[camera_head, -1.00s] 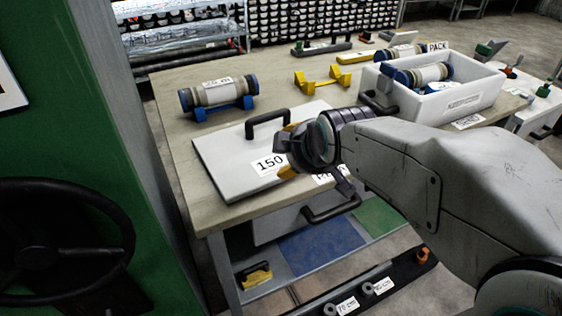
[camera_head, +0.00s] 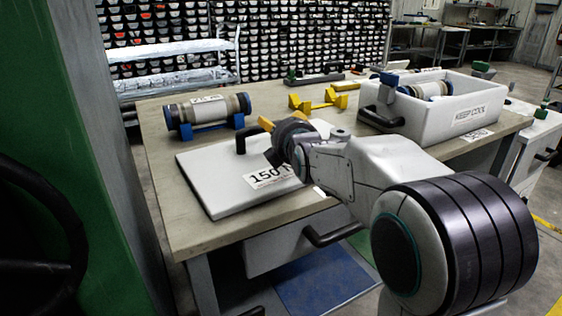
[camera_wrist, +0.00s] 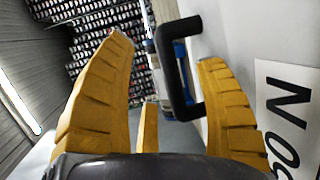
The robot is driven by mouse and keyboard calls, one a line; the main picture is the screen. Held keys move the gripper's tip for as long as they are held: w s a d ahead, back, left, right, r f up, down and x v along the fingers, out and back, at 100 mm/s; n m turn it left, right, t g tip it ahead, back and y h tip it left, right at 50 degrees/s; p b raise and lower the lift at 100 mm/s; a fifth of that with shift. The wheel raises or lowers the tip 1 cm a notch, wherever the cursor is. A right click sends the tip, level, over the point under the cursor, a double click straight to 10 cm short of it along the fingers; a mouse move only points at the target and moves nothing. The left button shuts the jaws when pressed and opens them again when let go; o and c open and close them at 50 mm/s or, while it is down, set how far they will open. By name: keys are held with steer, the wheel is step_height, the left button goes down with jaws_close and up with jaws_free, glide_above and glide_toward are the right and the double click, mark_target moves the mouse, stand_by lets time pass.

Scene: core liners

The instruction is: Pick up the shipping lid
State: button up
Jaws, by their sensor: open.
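The shipping lid (camera_head: 205,184) is a flat white panel with a black bar handle (camera_head: 242,139) and a "150 N" label. It lies on the table's near left part. My gripper (camera_head: 268,138) is at the handle side of the lid, its fingers mostly hidden behind my wrist. In the wrist view my gripper (camera_wrist: 165,55) is open, with yellow ribbed fingers. The handle (camera_wrist: 172,75) stands between the fingers, closer to the right one, and I see no grip on it. The lid's white face (camera_wrist: 230,30) fills the right side there.
A core tube (camera_head: 208,109) rests on blue cradles behind the lid. Yellow cradles (camera_head: 318,101) stand at the table's back. A white "KEEP COOL" box (camera_head: 440,122) stands at the right with another core inside. A green panel (camera_head: 70,130) closes off the left.

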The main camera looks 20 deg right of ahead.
mark_target(276, 123)
steer(key=shift+w+f+b, duration=0.15)
steer(key=shift+w+b, duration=0.1)
steer(key=shift+w, duration=0.25)
steer(key=shift+w+f+b, duration=0.15)
steer(key=shift+w+b, duration=0.1)
steer(key=shift+w, duration=0.25)
steer(key=w+b, duration=0.2)
steer(key=b, duration=0.1)
steer(key=shift+w+f, duration=0.3)
steer(key=shift+f, duration=0.1)
steer(key=shift+w+d+b, duration=0.15)
steer(key=shift+w+b, duration=0.6)
steer(key=shift+w, duration=0.35)
jaws_close()
steer(key=shift+r, duration=0.1)
